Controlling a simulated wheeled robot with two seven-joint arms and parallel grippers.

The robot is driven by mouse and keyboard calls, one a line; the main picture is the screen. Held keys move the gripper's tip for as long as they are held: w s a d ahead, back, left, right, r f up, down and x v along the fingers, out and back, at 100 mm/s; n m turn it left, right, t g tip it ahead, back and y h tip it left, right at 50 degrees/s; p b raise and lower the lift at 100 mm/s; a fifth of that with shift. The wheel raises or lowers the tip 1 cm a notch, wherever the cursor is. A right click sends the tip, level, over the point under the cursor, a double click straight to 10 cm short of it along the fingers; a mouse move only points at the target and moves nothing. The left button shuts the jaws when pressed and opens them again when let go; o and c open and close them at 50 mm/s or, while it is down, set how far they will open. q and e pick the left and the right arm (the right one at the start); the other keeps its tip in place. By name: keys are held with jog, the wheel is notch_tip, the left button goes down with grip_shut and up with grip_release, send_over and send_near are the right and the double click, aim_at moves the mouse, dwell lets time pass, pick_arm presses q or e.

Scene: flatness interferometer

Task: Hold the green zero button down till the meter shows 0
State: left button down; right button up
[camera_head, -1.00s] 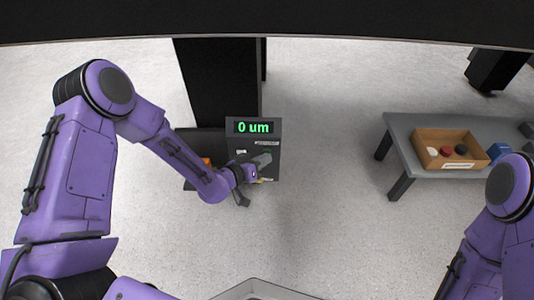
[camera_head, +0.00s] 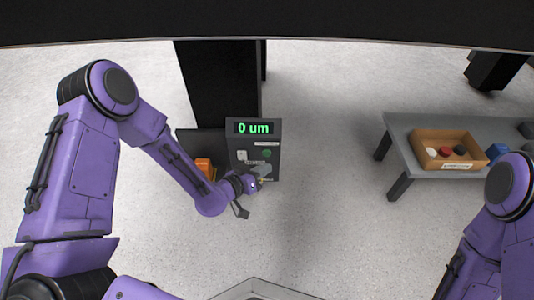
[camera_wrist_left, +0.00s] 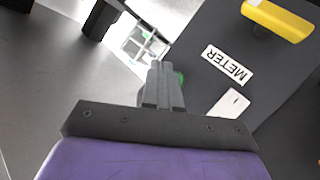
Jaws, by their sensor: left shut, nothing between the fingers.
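The dark meter box (camera_head: 235,160) stands left of centre in the head view, its lit display (camera_head: 253,128) reading "0 um". The green zero button (camera_head: 267,153) is on its face, fully visible in the head view. In the left wrist view the green button (camera_wrist_left: 181,78) is partly hidden behind my fingers.
An orange object (camera_head: 204,166) sits left of the meter. A yellow part (camera_wrist_left: 279,18) and a "METER" label (camera_wrist_left: 227,65) are on the box. A grey table (camera_head: 400,130) at right bears a wooden tray (camera_head: 421,138) with small items. Floor between is clear.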

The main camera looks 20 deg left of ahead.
pick_arm(q)
jog(key=s, duration=0.3)
jog(key=shift+d, duration=0.4)
